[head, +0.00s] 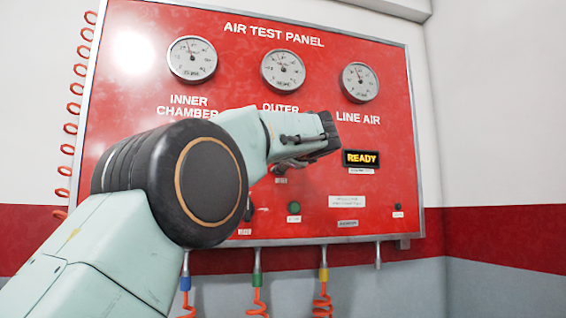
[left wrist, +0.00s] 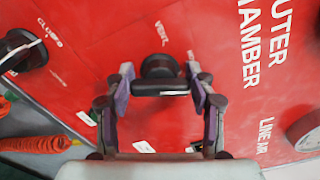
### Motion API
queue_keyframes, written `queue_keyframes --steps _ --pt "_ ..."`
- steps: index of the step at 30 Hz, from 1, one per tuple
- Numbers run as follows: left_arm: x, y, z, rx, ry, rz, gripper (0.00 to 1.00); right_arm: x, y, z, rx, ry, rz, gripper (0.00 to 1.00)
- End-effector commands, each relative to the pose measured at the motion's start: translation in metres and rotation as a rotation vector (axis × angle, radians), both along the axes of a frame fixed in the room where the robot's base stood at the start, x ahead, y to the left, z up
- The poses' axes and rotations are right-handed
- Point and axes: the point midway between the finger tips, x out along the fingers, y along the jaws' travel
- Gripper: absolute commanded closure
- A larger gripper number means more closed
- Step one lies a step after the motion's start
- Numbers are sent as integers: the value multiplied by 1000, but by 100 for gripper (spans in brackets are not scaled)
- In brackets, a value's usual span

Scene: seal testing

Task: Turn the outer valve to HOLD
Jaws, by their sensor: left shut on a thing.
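The outer valve (left wrist: 162,66) is a round black knob with a black bar handle on the red panel, below the OUTER CHAMBER lettering in the rotated left wrist view. My left gripper (left wrist: 161,90) has its two purple-padded fingers on either side of the handle and is shut on it. In the head view my left gripper (head: 290,165) is against the panel under the OUTER label, and my wrist hides the valve. A VENT label shows near the knob in the left wrist view; I cannot read a HOLD mark. My right gripper is out of view.
The red air test panel (head: 225,65) carries three gauges, the middle one (head: 283,71) above OUTER. A lit READY display (head: 361,158) is to the right. Another black valve (left wrist: 22,52) with a white line is nearby. Coloured hose fittings (head: 257,279) hang below the panel.

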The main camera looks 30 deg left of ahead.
Motion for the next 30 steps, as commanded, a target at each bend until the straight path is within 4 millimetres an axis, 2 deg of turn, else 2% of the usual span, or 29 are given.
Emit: queue_keyframes --steps 15,30 --pt "1 -1 -3 -216 -252 -3 76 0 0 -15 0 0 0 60" --pt "0 -1 -1 -256 -302 -4 76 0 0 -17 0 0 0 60"
